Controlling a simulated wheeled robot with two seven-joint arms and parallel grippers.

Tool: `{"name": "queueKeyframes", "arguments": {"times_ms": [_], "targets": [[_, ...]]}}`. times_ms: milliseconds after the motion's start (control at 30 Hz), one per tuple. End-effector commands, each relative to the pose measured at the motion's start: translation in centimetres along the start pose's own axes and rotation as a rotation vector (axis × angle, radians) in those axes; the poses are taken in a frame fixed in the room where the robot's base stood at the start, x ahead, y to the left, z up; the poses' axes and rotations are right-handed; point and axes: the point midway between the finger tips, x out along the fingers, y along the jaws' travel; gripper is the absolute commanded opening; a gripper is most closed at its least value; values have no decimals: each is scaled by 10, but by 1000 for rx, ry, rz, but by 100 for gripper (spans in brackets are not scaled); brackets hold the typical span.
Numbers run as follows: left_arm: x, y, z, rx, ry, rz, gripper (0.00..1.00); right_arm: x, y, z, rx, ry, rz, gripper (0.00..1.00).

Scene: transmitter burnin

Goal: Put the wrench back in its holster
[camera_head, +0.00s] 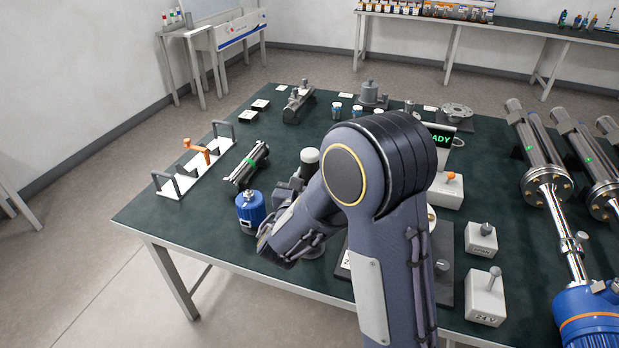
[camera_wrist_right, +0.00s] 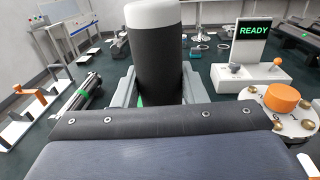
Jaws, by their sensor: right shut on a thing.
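My right gripper (camera_head: 300,182) is shut on a thick, upright black handle with a white top (camera_head: 309,158), which I take to be the wrench. In the right wrist view the handle (camera_wrist_right: 157,60) stands between the two grey fingers (camera_wrist_right: 157,92). Its lower end is hidden by the gripper and wrist. In the head view the gripper is over the green table, just right of a blue canister (camera_head: 250,212), and my arm hides much of the table behind it. I cannot make out a holster for certain. My left gripper is not in view.
A white rack with grey supports and an orange part (camera_head: 197,150) stands at the table's left. A dark cylinder with a green light (camera_head: 248,165) lies beside it. The READY unit (camera_wrist_right: 253,42) and a bolted disc with an orange knob (camera_wrist_right: 284,97) stand to the right.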

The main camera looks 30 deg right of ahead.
Motion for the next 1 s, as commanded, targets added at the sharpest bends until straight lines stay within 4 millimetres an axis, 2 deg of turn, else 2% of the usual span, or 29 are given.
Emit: {"name": "queueKeyframes", "arguments": {"times_ms": [1000], "targets": [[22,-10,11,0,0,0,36,0,0,-28,2,-4,0,13]]}}
